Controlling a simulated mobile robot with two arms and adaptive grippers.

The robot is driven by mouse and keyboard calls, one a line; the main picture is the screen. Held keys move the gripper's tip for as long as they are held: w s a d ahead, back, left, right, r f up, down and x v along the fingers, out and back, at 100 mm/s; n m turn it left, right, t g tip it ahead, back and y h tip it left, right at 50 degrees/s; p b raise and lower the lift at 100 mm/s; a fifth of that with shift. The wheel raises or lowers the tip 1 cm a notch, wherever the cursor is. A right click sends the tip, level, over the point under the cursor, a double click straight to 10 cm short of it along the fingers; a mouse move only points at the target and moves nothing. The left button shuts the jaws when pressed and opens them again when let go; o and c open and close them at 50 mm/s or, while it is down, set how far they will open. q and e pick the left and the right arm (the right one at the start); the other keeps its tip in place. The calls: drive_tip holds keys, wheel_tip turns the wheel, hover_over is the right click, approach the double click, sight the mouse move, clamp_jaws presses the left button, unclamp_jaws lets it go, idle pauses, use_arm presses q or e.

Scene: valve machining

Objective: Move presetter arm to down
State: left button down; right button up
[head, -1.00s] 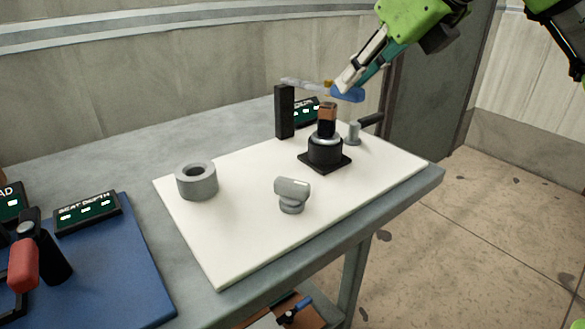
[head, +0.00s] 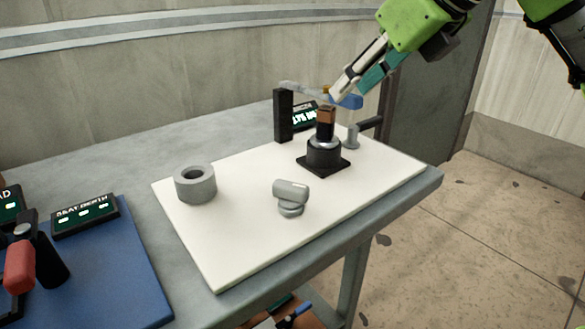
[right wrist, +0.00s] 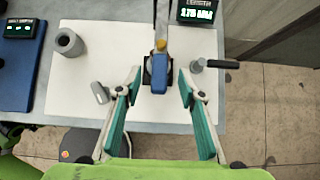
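The presetter arm is a grey bar (head: 300,89) reaching from the top of a black post (head: 283,116) over a black holder (head: 324,154) with a copper-brown tool on top. Its blue handle (head: 346,102) is at the free end, tilted slightly down. In the right wrist view the handle (right wrist: 159,74) lies between the fingertips. My right gripper (right wrist: 158,80) is open, with a gap to the handle on both sides; in the head view the gripper (head: 345,90) is at the handle from above.
A lit display (head: 305,115) stands behind the post. A grey peg with a black lever (head: 352,137) is right of the holder. A grey ring (head: 195,184) and grey knob (head: 291,197) lie on the white board (head: 235,240). A blue mat (head: 110,280) is at left.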

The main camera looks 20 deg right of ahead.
use_arm(q)
drive_tip(key=shift+s, duration=0.1)
